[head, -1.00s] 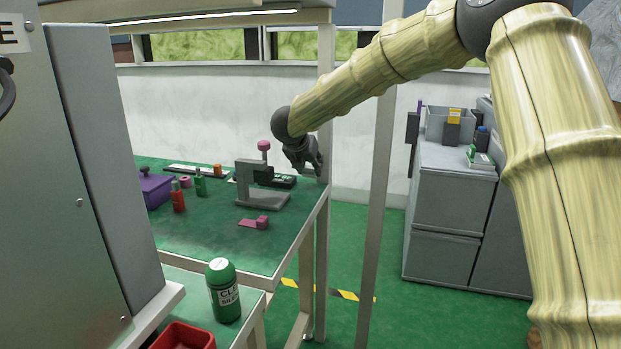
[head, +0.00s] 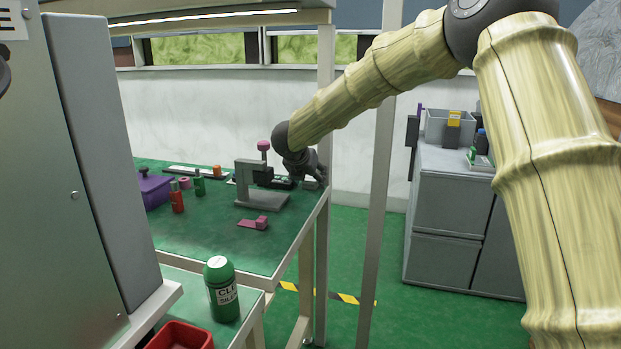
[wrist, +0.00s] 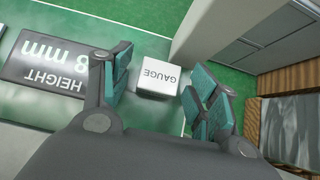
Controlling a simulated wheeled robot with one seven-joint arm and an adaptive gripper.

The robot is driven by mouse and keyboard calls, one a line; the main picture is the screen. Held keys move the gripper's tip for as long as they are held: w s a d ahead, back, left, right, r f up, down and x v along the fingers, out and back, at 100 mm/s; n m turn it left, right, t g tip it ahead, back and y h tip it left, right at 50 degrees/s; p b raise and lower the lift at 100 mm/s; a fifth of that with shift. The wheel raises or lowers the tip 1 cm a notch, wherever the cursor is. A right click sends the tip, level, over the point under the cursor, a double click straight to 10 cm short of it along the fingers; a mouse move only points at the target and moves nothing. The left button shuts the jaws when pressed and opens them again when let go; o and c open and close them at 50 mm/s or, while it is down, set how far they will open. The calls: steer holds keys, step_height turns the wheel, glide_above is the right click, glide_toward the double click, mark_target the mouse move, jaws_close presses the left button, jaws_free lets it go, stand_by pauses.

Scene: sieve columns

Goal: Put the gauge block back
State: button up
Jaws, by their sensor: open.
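The gauge block (wrist: 157,80) is a small white block marked GAUGE. In the wrist view it sits on the green bench top between my open fingers. In the head view a small grey-white block (head: 310,186) by the bench's right edge looks like the same one. My gripper (wrist: 160,88) is open, with teal-padded fingers on either side of the block and gaps showing. In the head view my gripper (head: 306,176) is low over the bench's far right corner. Whether the fingers reach down to the block's height is hard to tell.
A dark plate reading HEIGHT 8 mm (wrist: 45,62) lies left of the block. A grey press-like stand (head: 262,198) with a pink knob is close to my gripper. A pink piece (head: 254,223) lies in front. A post (head: 326,130) rises at the bench's right edge.

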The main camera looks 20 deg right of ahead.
steer(key=p+v, duration=0.2)
steer(key=v, duration=1)
steer(key=shift+p, duration=0.35)
